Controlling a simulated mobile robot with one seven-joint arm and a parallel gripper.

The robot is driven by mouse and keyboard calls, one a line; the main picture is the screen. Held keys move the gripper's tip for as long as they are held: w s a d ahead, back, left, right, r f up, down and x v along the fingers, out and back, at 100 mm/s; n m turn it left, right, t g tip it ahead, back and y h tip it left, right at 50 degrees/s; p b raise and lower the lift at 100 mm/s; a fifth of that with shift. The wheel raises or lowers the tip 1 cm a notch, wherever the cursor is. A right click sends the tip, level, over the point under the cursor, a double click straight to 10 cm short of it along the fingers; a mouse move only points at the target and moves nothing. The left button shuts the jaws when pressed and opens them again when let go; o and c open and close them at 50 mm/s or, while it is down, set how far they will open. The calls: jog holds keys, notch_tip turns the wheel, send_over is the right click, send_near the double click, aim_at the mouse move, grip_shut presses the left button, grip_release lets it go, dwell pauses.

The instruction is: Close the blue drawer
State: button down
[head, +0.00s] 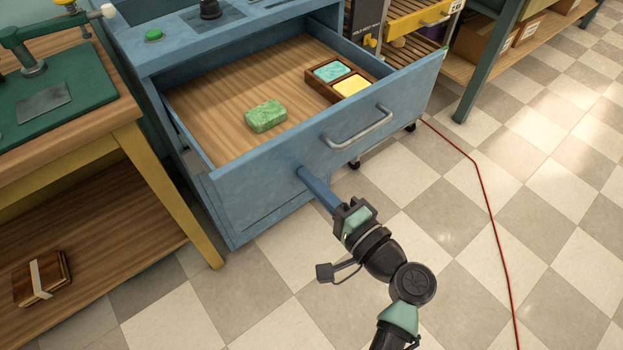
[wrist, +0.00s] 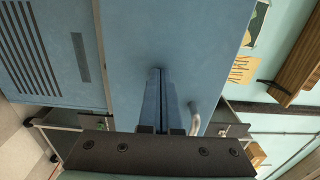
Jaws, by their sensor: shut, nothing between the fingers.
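The blue drawer (head: 270,172) stands pulled out of the blue cabinet (head: 215,215) in the head view. A metal handle (head: 358,130) is on the right part of its front. Inside lie a green soap bar (head: 266,116) and a wooden tray (head: 312,83) with a teal and a yellow bar. My gripper (head: 303,175) is shut and empty, with its long blue fingers pointing at the drawer front left of the handle. The tips appear to touch the front. In the wrist view the fingers meet the drawer's blue face (wrist: 125,60), and the handle (wrist: 195,118) shows beside them.
A wooden workbench (head: 130,120) with a yellow leg stands close at the left. A yellow-edged cart (head: 415,20) and a shelf with boxes (head: 480,45) are at the back right. A red cable (head: 484,190) runs over the open checkered floor at the right.

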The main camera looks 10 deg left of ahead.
jog(key=b+x, duration=1.1)
jog(key=x, duration=1.6)
jog(key=shift+w+a+b, duration=0.25)
jog(key=shift+a+b, duration=0.05)
jog(key=shift+w+a, duration=0.4)
jog(key=shift+a, duration=0.1)
jog(key=shift+r, duration=0.35)
